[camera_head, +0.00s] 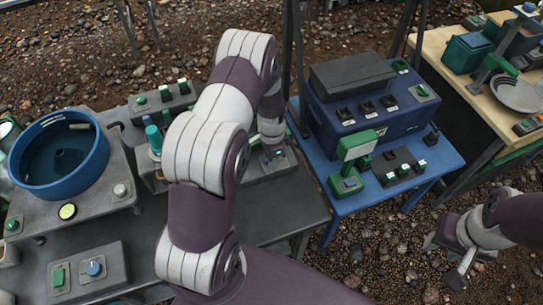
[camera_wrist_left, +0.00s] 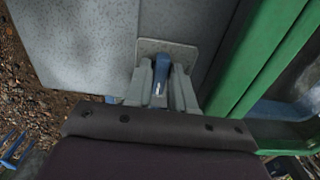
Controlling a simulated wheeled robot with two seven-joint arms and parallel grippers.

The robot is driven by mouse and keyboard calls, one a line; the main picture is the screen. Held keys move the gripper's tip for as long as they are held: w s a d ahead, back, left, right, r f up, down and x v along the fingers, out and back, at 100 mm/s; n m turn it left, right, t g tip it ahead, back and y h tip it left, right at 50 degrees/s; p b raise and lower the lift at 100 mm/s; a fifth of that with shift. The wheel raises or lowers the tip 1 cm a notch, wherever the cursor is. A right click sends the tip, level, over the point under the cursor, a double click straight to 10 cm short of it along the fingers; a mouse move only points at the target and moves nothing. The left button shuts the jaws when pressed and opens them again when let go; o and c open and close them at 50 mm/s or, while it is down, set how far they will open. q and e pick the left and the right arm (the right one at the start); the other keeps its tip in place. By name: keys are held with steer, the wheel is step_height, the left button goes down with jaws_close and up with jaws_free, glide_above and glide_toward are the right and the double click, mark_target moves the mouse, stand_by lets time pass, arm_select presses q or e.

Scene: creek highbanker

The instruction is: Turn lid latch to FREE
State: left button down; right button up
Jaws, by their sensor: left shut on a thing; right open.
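In the left wrist view, the lid latch is a blue lever (camera_wrist_left: 160,82) standing on a small grey plate (camera_wrist_left: 168,48). The plate is fixed to a speckled grey surface (camera_wrist_left: 90,35). My left gripper (camera_wrist_left: 161,88) is shut on the blue lever, one finger on each side. In the head view my left gripper (camera_head: 272,150) reaches down to the right end of the grey bench; the lever is too small and covered to make out there. Any FREE marking cannot be read. My right gripper (camera_head: 452,262) is open and empty over the gravel at the lower right.
A green edge (camera_wrist_left: 262,60) runs close to the right of my left gripper. A blue round tub (camera_head: 60,150) stands on the left bench. A blue table (camera_head: 415,150) carries a dark-topped blue box (camera_head: 365,105) and a green sign (camera_head: 356,145). Gravel lies clear around my right gripper.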

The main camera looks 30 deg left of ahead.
arm_select(q)
steer(key=c, duration=1)
jaws_free()
steer(key=shift+o, duration=0.2)
step_height(320, 180, up, 13)
steer(key=shift+f, duration=0.1)
